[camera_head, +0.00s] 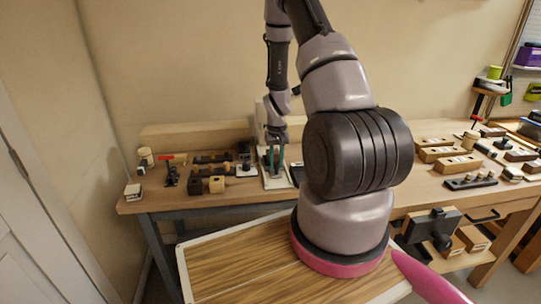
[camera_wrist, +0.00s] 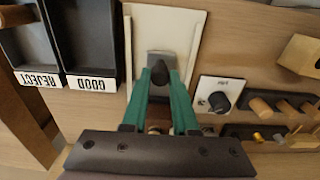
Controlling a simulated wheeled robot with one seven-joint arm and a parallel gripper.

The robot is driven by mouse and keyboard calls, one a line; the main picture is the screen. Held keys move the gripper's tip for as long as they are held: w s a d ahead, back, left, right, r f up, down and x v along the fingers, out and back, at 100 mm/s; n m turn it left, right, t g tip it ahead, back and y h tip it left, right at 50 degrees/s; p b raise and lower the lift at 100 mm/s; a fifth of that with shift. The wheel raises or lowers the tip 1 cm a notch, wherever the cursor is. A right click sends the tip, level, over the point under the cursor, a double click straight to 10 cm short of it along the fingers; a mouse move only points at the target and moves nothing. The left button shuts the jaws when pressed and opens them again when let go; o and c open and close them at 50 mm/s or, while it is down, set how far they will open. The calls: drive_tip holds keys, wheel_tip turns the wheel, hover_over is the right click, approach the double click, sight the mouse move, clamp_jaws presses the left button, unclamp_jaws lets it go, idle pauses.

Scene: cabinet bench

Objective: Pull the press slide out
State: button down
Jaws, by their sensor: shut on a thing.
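The press is a pale upright frame on a white base (camera_head: 276,183) at the bench's middle; in the wrist view its white plate (camera_wrist: 165,25) fills the upper middle. A grey metal slide (camera_wrist: 162,57) with a dark round knob (camera_wrist: 159,74) lies at the plate's centre. My gripper (camera_wrist: 160,80) has green fingers, which close in on the knob from both sides and are shut on it. In the head view my gripper (camera_head: 274,165) is low over the press base. The fingers and palm hide the near end of the slide.
Two dark trays labelled REJECT (camera_wrist: 38,79) and GOOD (camera_wrist: 92,84) sit left of the press in the wrist view. A small white box with a black knob (camera_wrist: 219,101) stands close on the right. Wooden blocks (camera_head: 436,154) crowd the bench's right side.

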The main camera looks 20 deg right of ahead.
drive_tip(key=shift+s, duration=0.1)
drive_tip(key=shift+s+a, duration=0.25)
drive_tip(key=shift+s, duration=0.55)
drive_tip(key=shift+s+a, duration=0.2)
drive_tip(key=shift+s, duration=0.55)
drive_tip(key=shift+s+a, duration=0.2)
drive_tip(key=shift+s, duration=0.55)
drive_tip(key=c, duration=0.7)
unclamp_jaws()
drive_tip(key=shift+r, duration=3.5)
